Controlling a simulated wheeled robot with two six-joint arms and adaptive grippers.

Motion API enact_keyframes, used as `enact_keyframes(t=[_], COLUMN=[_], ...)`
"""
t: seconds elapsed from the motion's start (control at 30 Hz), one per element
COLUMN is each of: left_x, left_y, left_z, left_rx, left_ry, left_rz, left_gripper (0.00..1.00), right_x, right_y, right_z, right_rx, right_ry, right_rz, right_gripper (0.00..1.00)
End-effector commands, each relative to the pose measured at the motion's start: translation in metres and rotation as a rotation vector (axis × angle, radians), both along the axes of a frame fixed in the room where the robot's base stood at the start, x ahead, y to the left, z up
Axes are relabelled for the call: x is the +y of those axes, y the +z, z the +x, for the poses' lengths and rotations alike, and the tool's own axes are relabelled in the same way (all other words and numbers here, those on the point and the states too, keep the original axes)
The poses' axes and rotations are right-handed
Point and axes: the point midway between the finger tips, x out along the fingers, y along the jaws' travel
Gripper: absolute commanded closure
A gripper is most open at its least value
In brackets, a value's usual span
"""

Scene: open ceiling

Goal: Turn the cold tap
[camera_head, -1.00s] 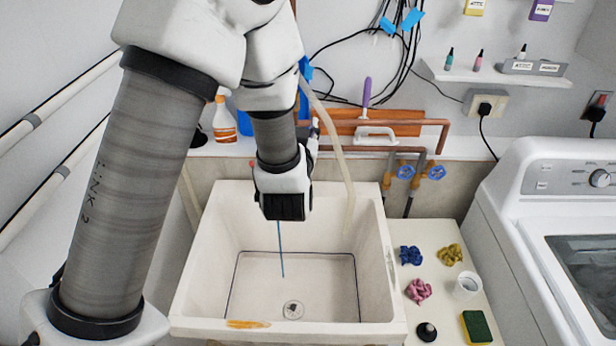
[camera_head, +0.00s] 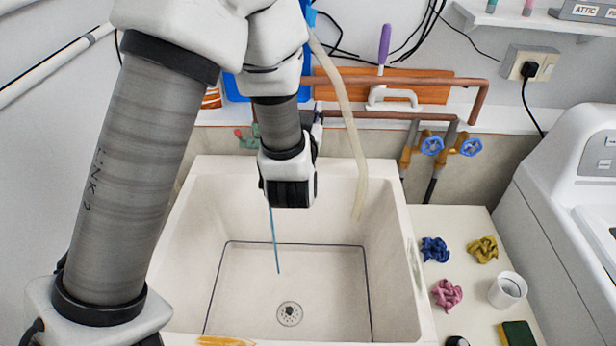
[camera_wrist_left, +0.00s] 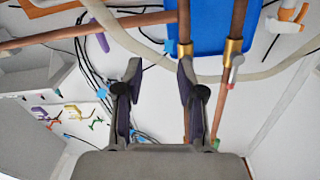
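No tap marked cold can be made out. Two taps with blue handwheels, the left tap (camera_head: 431,146) and the right tap (camera_head: 470,147), sit on copper pipes behind the sink's right side. A small green and red fitting (camera_head: 248,138) shows left of my wrist. My left gripper (camera_head: 288,197) hangs over the back of the sink, left of the blue taps; its fingers are hidden in the head view. In the left wrist view, my left gripper (camera_wrist_left: 157,75) is open with nothing between its fingers. Copper pipes with brass collars (camera_wrist_left: 232,46) lie beyond it. My right gripper is not in view.
The white sink (camera_head: 410,290) lies below, with a thin blue line (camera_head: 274,240) hanging into it. A pale hose (camera_head: 352,130) passes right of my wrist. A side shelf (camera_head: 470,225) holds cloths, a cup and a sponge. A white machine (camera_head: 560,210) stands right.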

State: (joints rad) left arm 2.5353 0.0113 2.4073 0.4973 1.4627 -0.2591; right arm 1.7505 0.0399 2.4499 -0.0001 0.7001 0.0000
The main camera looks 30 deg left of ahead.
Motion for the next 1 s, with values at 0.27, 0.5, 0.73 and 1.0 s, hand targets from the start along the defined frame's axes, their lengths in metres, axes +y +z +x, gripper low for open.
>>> enact_keyframes(t=[0.27, 0.5, 0.73, 1.0], left_x=[0.0, 0.001, 0.019, 0.037], left_y=[-0.158, -0.183, -0.179, -0.18], left_z=[-0.001, 0.002, 0.034, 0.067], left_rx=[0.0, -0.002, -0.003, -0.002], left_ry=[0.0, 0.0, 0.002, 0.001], left_rz=[0.0, -0.001, -0.005, 0.0], left_gripper=[0.61, 0.61, 0.61, 0.61], right_x=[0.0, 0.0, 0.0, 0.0], right_y=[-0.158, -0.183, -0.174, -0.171], right_z=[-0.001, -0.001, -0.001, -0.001], right_rx=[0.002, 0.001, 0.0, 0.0], right_ry=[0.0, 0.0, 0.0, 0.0], right_rz=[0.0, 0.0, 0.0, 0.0], right_gripper=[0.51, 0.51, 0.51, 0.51])
